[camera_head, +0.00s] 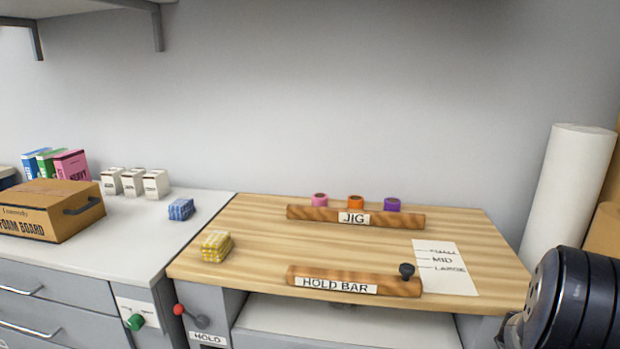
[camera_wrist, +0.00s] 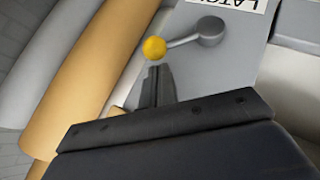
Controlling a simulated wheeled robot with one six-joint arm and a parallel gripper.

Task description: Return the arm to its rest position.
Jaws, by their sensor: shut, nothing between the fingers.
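My arm shows in the head view only as a black rounded part (camera_head: 575,300) at the lower right edge, in front of the bench's right end. My gripper (camera_wrist: 156,72) is in the wrist view, its two dark fingers together with nothing between them. Just beyond the fingertips is a yellow ball knob (camera_wrist: 154,48) on a grey lever (camera_wrist: 207,32). I cannot tell whether the fingertips touch the knob. The lever is mounted on a grey panel with a partly cut-off label (camera_wrist: 238,3). My fingers are outside the head view.
A white roll (camera_head: 568,185) stands at the bench's right end, with a tan roll (camera_wrist: 85,75) beside it. The wooden bench top (camera_head: 270,235) carries a jig bar (camera_head: 300,213), a hold bar (camera_head: 400,287) and a yellow block (camera_head: 216,246). A red-knobbed lever (camera_head: 179,309) is at the front left.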

